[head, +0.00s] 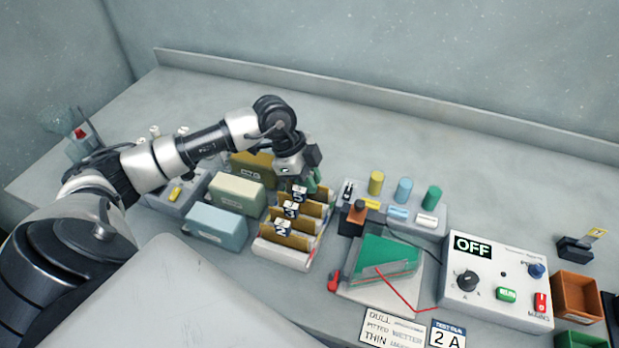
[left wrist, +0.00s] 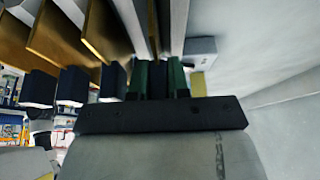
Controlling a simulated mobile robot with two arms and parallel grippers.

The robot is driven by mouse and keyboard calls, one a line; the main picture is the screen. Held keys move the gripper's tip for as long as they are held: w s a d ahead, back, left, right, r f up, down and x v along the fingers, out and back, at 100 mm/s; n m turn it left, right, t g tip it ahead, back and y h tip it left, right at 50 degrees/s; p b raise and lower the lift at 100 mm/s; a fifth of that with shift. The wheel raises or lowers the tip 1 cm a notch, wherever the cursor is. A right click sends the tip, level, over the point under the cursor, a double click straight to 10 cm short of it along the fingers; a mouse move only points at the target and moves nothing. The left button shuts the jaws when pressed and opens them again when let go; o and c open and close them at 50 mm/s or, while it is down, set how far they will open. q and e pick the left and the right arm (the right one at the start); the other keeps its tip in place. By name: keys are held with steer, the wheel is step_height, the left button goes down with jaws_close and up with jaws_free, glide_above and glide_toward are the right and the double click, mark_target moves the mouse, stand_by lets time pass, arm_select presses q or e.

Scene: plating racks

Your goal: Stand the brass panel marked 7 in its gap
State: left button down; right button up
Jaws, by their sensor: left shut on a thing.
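The light rack (head: 283,254) on the bench holds upright brass panels with dark numbered tabs: panel 2 (head: 283,229), panel 3 (head: 291,210) and panel 5 (head: 299,195). My left gripper (head: 313,184) is at the rack's far end, behind panel 5. In the left wrist view its green fingers (left wrist: 158,80) are shut on a dark tab like those on the neighbouring panels, taken to be panel 7's. Its number is hidden, and the plate is mostly hidden. I cannot tell whether it is fully seated. Brass plates (left wrist: 100,30) stand beside it. My right gripper is not in view.
A cream box (head: 237,193) and a blue box (head: 216,227) stand left of the rack. Right of it are a green panel on a stand (head: 385,258), several coloured cylinders (head: 404,190) and a control box reading OFF (head: 497,282). The bench behind is clear.

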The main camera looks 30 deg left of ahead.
arm_select(q)
steer(key=c, duration=1)
jaws_free()
steer(key=b+v, duration=0.1)
steer(key=v, duration=1)
steer(key=shift+b, duration=0.3)
steer(key=shift+f, duration=0.1)
